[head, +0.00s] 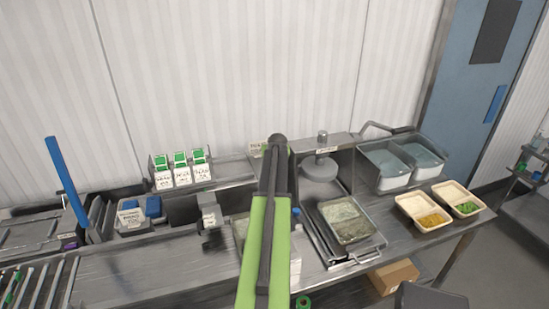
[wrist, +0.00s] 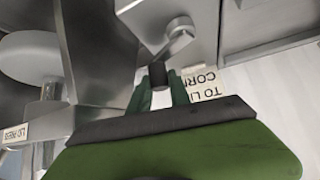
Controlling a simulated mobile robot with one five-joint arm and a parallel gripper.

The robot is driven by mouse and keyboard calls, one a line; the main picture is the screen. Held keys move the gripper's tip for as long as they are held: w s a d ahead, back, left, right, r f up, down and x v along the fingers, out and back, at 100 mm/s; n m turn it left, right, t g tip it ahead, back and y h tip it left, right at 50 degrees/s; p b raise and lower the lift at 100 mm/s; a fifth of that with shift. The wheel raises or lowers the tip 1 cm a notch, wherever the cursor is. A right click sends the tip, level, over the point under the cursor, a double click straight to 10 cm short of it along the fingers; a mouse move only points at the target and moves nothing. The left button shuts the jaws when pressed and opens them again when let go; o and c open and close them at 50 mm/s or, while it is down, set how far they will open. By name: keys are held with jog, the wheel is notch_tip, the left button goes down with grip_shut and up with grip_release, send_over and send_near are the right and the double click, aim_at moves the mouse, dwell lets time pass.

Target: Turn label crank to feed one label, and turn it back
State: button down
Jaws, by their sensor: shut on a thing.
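In the wrist view, my gripper (wrist: 160,88) is shut on the black knob (wrist: 157,73) of the label crank. A grey metal crank arm (wrist: 178,42) runs from near the knob to a round hub at the upper right. A white label with printed text (wrist: 207,84) lies just right of the fingers, partly hidden by them. In the head view, my green and black arm covers the gripper and the crank.
The lid press (head: 320,165) stands just right of my arm; it also fills the left of the wrist view (wrist: 30,58). Green-topped cards (head: 181,170) stand left.

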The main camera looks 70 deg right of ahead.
jog(key=c, duration=1.2)
grip_release()
jog(key=p+v, duration=1.2)
jog(key=v, duration=0.5)
jog(key=shift+r, duration=0.15)
jog(key=shift+a, duration=0.15)
